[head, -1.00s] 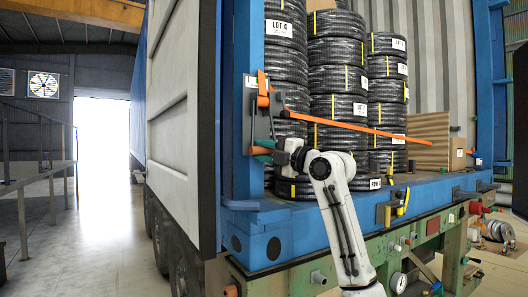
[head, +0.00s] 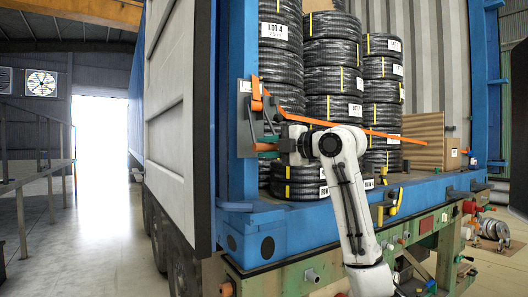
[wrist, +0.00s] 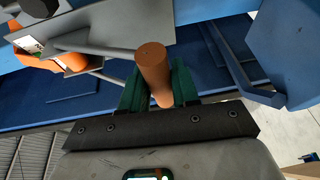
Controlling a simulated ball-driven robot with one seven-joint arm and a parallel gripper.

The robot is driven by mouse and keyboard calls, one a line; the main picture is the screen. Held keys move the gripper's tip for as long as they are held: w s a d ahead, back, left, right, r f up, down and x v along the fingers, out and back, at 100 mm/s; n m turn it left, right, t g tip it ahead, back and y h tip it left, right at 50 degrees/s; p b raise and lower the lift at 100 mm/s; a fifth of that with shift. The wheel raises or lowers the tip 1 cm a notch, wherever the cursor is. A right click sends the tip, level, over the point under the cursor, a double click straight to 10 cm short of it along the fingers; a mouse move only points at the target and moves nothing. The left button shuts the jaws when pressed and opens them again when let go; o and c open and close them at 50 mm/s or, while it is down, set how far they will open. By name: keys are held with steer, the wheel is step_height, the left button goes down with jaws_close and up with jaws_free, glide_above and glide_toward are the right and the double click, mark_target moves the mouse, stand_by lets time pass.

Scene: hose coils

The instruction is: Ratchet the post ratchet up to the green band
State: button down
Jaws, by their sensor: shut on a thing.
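The post ratchet (head: 258,103) is mounted on the blue post at the left of the trailer opening, with an orange strap (head: 350,127) running from it to the right across the hose coils. Its handle ends in an orange cylindrical grip (wrist: 153,72), which also shows in the head view (head: 263,147). My gripper (wrist: 158,84) has its green fingers shut on this grip, one on each side. In the head view my gripper (head: 273,147) is just below and right of the ratchet body.
Black hose coils (head: 332,80) stand in stacks behind the strap. The blue post (head: 243,180) is close beside my gripper. A trailer door (head: 178,120) hangs open at the left. Valves and fittings line the green beam (head: 425,225) below the bed.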

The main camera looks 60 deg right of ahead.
steer(key=s+a+r, duration=0.3)
steer(key=s+r, duration=0.2)
steer(key=r, duration=0.2)
steer(key=shift+r+p, duration=0.25)
steer(key=shift+p, duration=0.05)
stand_by(0.5)
steer(key=c, duration=0.9)
jaws_free()
steer(key=shift+s+f, duration=0.1)
steer(key=s+b, duration=0.1)
steer(key=s, duration=0.2)
steer(key=s+a+b, duration=0.1)
steer(key=s, duration=0.3)
steer(key=s+b, duration=0.1)
steer(key=s, duration=0.2)
steer(key=shift+s+a+r, duration=0.25)
steer(key=shift+a+r, duration=0.05)
steer(key=shift+a, duration=0.1)
steer(key=shift+w+f, duration=0.1)
